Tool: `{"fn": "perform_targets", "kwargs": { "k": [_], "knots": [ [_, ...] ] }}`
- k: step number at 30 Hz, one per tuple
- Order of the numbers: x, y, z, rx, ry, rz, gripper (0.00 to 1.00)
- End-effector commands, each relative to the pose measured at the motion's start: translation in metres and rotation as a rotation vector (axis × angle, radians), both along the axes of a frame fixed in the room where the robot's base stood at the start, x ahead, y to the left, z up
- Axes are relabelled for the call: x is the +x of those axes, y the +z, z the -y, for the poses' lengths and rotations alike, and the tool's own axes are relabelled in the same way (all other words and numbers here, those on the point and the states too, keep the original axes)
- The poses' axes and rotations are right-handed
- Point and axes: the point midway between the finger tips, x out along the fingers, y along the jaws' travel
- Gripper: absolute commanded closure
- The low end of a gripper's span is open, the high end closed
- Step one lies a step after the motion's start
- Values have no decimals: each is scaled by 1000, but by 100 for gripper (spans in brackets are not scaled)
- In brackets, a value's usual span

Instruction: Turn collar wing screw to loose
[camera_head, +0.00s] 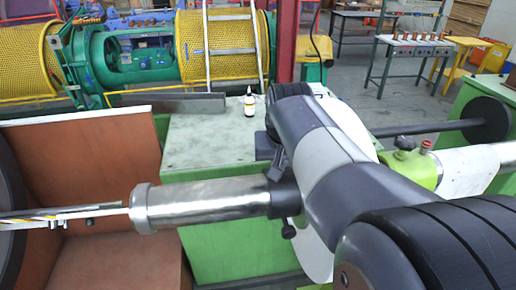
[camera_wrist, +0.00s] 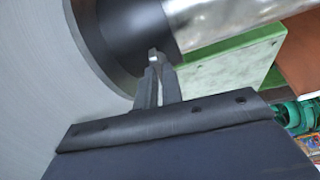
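A dark collar (camera_wrist: 115,35) sits at the end of a bright metal tube (camera_wrist: 210,15) in the wrist view. In the head view the collar (camera_head: 286,196) is at the tube's (camera_head: 210,202) right end, partly behind my arm. My gripper (camera_wrist: 156,60) reaches the collar's lower edge, its two fingers close together. A small piece with a bright face (camera_wrist: 152,56) shows at the fingertips; it may be the wing screw, but I cannot tell whether it is gripped. A small dark knob (camera_head: 288,231) shows below the collar.
A pale disc (camera_wrist: 35,80) fills the left of the wrist view, close to the gripper. A green machine bed (camera_wrist: 235,60) lies behind the tube. A small bottle (camera_head: 249,102) stands on the green tabletop (camera_head: 200,135). A brown panel (camera_head: 95,160) rises at left.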

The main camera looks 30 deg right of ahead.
Motion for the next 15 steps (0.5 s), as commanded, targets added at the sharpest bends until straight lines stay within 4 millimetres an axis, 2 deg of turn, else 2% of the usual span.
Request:
{"fn": "perform_targets", "kwargs": {
  "k": [1, 8, 15],
  "knots": [
    [0, 1, 0, 0, 0, 1, 89],
    [0, 0, 0, 0, -1, 0, 71],
    [0, 1, 0, 0, -1, 0, 71]
  ]
}}
